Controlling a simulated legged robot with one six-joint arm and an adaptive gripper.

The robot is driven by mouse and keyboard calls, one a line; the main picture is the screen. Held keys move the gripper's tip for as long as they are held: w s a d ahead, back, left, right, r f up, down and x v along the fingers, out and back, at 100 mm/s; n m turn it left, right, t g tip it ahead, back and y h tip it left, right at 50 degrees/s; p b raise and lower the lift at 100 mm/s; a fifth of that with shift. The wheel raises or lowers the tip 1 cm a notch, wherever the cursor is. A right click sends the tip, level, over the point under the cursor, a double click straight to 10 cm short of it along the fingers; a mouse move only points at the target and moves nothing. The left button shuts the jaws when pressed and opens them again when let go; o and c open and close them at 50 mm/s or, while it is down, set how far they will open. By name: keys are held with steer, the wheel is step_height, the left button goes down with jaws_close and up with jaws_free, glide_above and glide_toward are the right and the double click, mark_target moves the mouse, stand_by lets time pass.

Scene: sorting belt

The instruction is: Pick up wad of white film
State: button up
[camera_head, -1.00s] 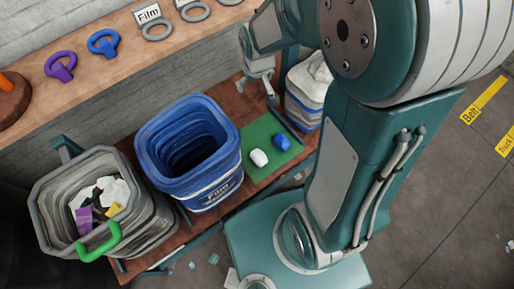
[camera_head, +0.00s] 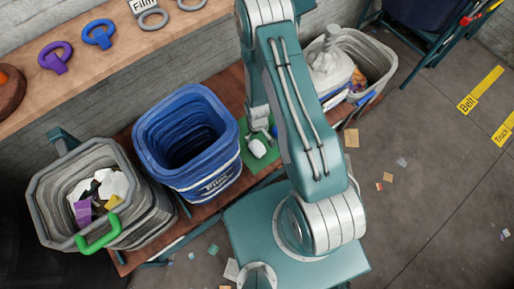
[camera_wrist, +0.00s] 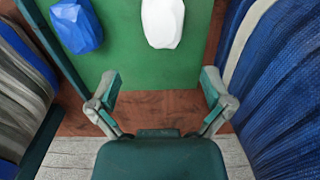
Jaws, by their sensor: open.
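The wad of white film (camera_head: 258,149) lies on a green mat (camera_head: 247,163) on the wooden bench. In the wrist view the white wad (camera_wrist: 162,20) is at the top middle, beyond my gripper (camera_wrist: 158,86), whose two fingers are spread wide with nothing between them. In the head view my gripper (camera_head: 264,128) hangs over the back of the mat, close to the white wad; my arm hides part of it. A blue wad (camera_wrist: 77,25) lies on the mat to the left of the white one in the wrist view.
A blue bin marked Film (camera_head: 217,185) stands beside the mat, its wall close on the right in the wrist view (camera_wrist: 285,85). A grey bin with mixed scraps (camera_head: 50,222) stands further left. A white bag (camera_head: 330,68) and another grey bin (camera_head: 383,45) are beyond my arm.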

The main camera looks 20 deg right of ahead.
mark_target(256, 145)
step_height(256, 145, down, 6)
steer(key=shift+r, duration=0.1)
steer(key=shift+a+f, duration=0.15)
steer(key=shift+f, duration=1.1)
steer(key=shift+a+f, duration=0.15)
steer(key=shift+f, duration=1.1)
steer(key=c, duration=0.6)
